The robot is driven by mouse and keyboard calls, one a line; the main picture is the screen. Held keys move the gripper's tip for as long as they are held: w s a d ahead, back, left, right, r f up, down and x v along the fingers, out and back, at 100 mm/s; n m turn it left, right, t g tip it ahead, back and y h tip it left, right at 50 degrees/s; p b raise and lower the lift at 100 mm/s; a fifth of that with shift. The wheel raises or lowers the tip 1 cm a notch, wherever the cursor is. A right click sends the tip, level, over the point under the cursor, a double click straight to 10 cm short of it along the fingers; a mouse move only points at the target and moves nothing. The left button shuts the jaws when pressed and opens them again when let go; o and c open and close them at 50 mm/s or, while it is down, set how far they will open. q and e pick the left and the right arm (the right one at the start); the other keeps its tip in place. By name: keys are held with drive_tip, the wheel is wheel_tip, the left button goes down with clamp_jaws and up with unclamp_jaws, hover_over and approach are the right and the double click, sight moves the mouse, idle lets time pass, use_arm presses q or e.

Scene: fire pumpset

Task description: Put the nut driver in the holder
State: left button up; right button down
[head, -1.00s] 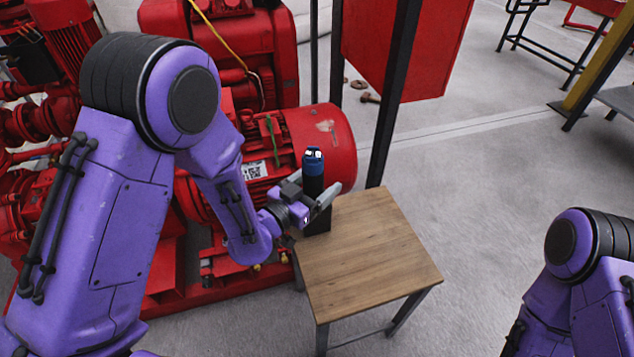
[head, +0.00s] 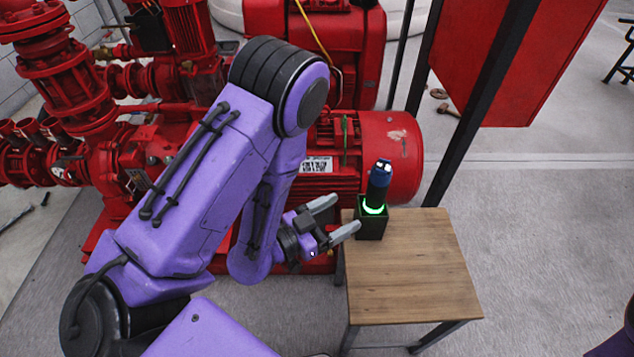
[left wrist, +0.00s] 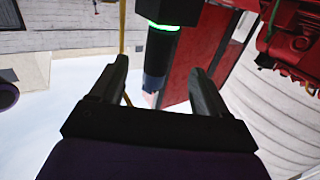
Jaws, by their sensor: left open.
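The nut driver (head: 379,182), dark with a blue upper part, stands nearly upright in the black holder (head: 371,223) on the small wooden table. A green ring glows where the driver meets the holder. My left gripper (head: 338,216) is open and empty, to the left of the holder and apart from it. In the left wrist view the scene is upside down: the holder (left wrist: 170,10) is at the top, and the driver (left wrist: 158,55) hangs below it, beyond the open fingers (left wrist: 160,68). My right gripper is not in view.
The wooden table (head: 415,275) is bare in front of the holder. A red motor and pump set (head: 385,150) stands close behind and left. A dark post (head: 480,110) and red panel (head: 510,50) rise behind the table.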

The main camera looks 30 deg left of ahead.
use_arm(q)
drive_tip(key=s+a+f+n+g+y, duration=0.2)
drive_tip(key=f+y, duration=0.1)
drive_tip(key=f, duration=0.3)
drive_tip(key=s+a+f+n+g+y, duration=0.2)
drive_tip(key=f, duration=0.5)
drive_tip(key=s+a+f+n+g+y, duration=0.2)
drive_tip(key=s+a+f+n+g, duration=0.1)
drive_tip(key=s, duration=0.4)
drive_tip(key=s+a+f+n+g+y, duration=0.3)
drive_tip(key=s+f+g, duration=0.3)
drive_tip(key=s+f, duration=0.2)
drive_tip(key=shift+s+a+n+y, duration=0.3)
drive_tip(key=shift+a+n, duration=0.35)
drive_tip(key=shift+n, duration=0.15)
